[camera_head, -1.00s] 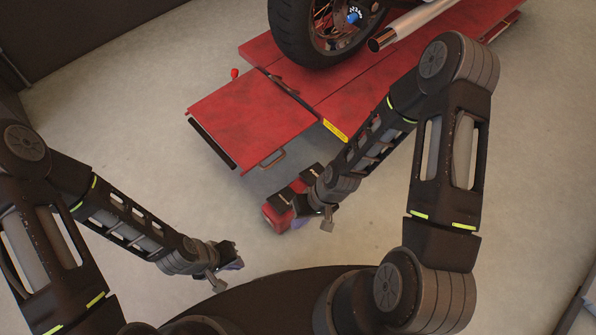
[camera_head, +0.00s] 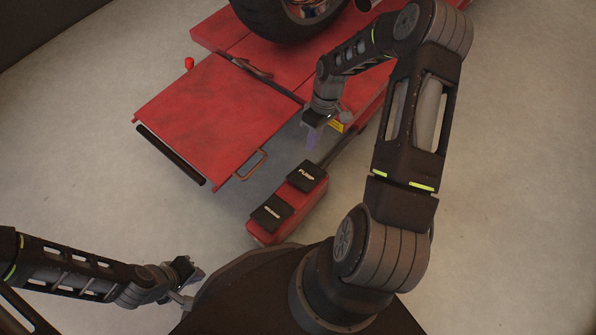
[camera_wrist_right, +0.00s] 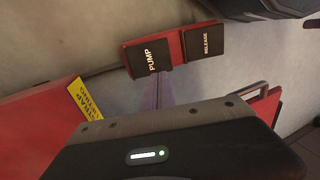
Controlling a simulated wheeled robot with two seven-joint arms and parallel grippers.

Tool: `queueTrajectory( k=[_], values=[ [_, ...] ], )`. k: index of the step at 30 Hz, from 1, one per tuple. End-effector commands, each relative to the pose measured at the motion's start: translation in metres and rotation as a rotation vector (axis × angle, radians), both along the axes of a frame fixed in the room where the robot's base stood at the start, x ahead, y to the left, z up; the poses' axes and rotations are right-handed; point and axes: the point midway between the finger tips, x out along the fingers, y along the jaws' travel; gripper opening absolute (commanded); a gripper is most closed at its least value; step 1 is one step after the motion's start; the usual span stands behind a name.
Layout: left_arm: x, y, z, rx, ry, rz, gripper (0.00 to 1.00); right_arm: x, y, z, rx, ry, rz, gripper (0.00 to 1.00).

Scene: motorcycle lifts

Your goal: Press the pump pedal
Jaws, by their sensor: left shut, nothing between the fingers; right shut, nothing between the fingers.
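The red pedal unit (camera_head: 283,222) lies on the floor in front of my base. It carries a black pedal marked PUMP (camera_head: 307,176) and a second black pedal (camera_head: 271,212), marked RELEASE in the right wrist view (camera_wrist_right: 206,41). The PUMP pedal also shows in the right wrist view (camera_wrist_right: 149,56). My right gripper (camera_head: 313,138) is shut and empty, above and just beyond the PUMP pedal in the head view. Its fingers (camera_wrist_right: 157,92) point toward that pedal; contact cannot be told. My left gripper (camera_head: 191,285) is shut and empty, low at the left, away from the pedals.
A red motorcycle lift (camera_head: 215,115) with a hinged ramp and a handle stands behind the pedal unit. A motorcycle wheel (camera_head: 285,20) rests on it. A dark hose runs from the unit to the lift. Floor is free at left and right.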

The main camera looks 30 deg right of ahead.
Motion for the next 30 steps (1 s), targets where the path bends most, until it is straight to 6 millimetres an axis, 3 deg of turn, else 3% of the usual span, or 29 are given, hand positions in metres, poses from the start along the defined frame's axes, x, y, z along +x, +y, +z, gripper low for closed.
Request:
queueTrajectory(
  k=[8,14,30],
  values=[
    [0.0,0.0,0.0,0.0,0.0,0.0,0.0,0.0,0.001,-0.002,0.001,0.001,-0.001,0.0],
    [0.001,0.0,-0.008,0.001,-0.003,0.001,0.0,-0.002,0.005,-0.018,0.002,0.002,-0.001,0.0],
    [0.008,-0.001,-0.052,0.004,-0.022,0.01,0.0,-0.01,0.032,-0.115,0.002,0.001,0.0,0.0]
  ],
)
